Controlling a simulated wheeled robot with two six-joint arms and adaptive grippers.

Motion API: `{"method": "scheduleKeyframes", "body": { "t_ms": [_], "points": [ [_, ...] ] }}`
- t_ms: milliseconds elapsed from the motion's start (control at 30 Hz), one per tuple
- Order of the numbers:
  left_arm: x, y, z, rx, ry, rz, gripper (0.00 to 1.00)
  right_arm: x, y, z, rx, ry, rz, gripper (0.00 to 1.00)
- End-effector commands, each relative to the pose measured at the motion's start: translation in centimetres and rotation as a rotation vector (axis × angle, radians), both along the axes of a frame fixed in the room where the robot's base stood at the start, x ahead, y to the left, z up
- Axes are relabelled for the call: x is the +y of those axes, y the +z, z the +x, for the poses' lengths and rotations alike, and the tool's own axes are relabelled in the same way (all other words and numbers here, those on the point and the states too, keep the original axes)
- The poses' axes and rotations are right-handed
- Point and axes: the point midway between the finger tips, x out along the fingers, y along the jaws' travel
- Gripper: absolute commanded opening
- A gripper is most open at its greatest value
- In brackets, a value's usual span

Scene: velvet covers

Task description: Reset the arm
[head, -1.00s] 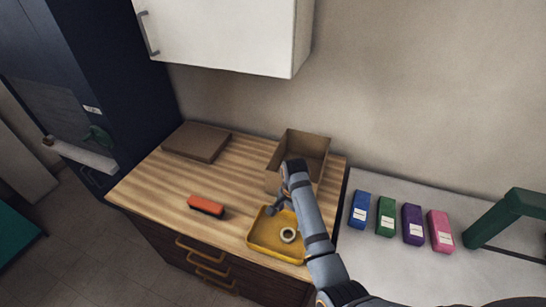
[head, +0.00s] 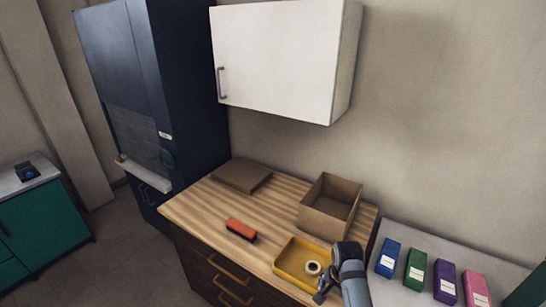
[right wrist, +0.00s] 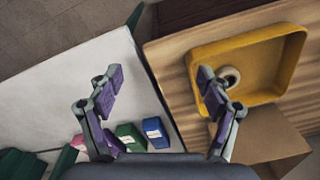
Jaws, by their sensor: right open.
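My right arm reaches in from the bottom of the head view, and its gripper (head: 324,290) is at the front right corner of the yellow tray (head: 283,264). In the right wrist view the right gripper (right wrist: 158,84) has its two fingers wide apart with nothing between them. They straddle the gap edge between the wooden top and the white counter. The tray (right wrist: 294,62) lies beyond the right finger, with a pale tape roll (right wrist: 230,75) in it. My left gripper is not in view.
An open cardboard box (head: 326,216) stands behind the tray. An orange brush-like block (head: 240,229) and a flat brown box (head: 242,174) lie to the left. Several coloured boxes, such as a blue one (head: 388,257), line the white counter. A white cabinet (head: 278,60) hangs above.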

Motion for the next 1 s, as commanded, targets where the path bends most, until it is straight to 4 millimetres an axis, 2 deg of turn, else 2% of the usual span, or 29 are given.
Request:
{"method": "scheduleKeyframes", "body": {
  "t_ms": [33, 100, 200, 300, 500, 600, 733, 967, 1000],
  "points": [
    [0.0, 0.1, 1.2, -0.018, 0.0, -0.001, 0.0, -0.6, -0.3, -0.9, -0.009, 0.032, -0.008, 0.78],
    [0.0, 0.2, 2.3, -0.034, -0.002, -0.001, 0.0, -1.5, -0.5, -2.1, -0.026, 0.089, -0.02, 0.78],
    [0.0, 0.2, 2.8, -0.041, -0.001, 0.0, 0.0, -2.6, -0.6, -4.0, -0.051, 0.182, -0.04, 0.78],
    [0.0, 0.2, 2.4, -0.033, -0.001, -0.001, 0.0, -3.7, -0.4, -5.9, -0.076, 0.282, -0.065, 0.78],
    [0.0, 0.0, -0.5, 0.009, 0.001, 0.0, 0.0, -5.3, 0.7, -9.8, -0.122, 0.496, -0.122, 0.78],
    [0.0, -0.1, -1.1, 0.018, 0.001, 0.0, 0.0, -5.7, 1.6, -11.6, -0.143, 0.608, -0.151, 0.78],
    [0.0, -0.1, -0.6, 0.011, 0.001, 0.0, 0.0, -6.0, 3.1, -13.8, -0.167, 0.753, -0.189, 0.78],
    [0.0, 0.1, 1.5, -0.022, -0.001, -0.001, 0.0, -5.8, 5.9, -17.2, -0.205, 0.992, -0.247, 0.78],
    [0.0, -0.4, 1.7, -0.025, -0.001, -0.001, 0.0, -5.9, 4.4, -16.8, -0.2, 0.991, -0.243, 0.78]
  ]
}}
